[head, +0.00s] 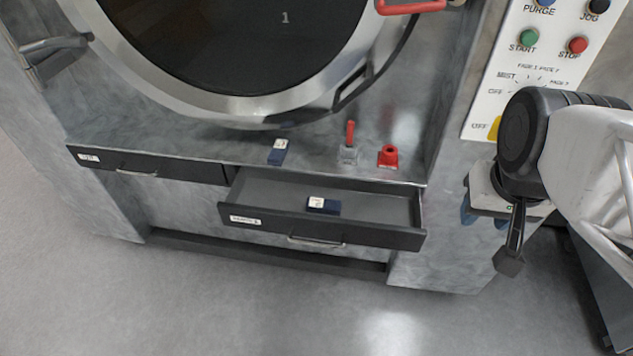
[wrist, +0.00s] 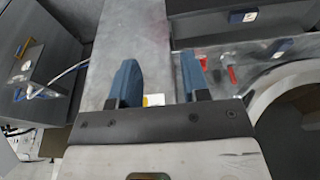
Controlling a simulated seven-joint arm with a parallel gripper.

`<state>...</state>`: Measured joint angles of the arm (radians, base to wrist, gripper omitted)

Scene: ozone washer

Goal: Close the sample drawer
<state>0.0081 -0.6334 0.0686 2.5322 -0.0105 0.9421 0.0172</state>
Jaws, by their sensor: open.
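The open drawer (head: 370,233) is pulled out under the washer's ledge, right of a shut drawer. It has a white label and a metal handle (head: 316,242) on its dark front. A blue-and-white block (head: 323,205) lies inside. In the wrist view the open drawer (wrist: 195,29) shows at the top, with the block (wrist: 242,16) in it. My gripper (head: 485,216) is right of the open drawer and apart from it, partly hidden by my arm. In the wrist view its blue fingers (wrist: 156,75) are spread with nothing held between them.
The shut drawer (head: 150,171) is at left. On the ledge (head: 215,145) stand another blue-and-white block (head: 278,151), a red-handled valve (head: 349,145) and a red fitting (head: 388,157). The round door (head: 230,50) is above, the control panel (head: 530,60) at right. Floor before the drawers is clear.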

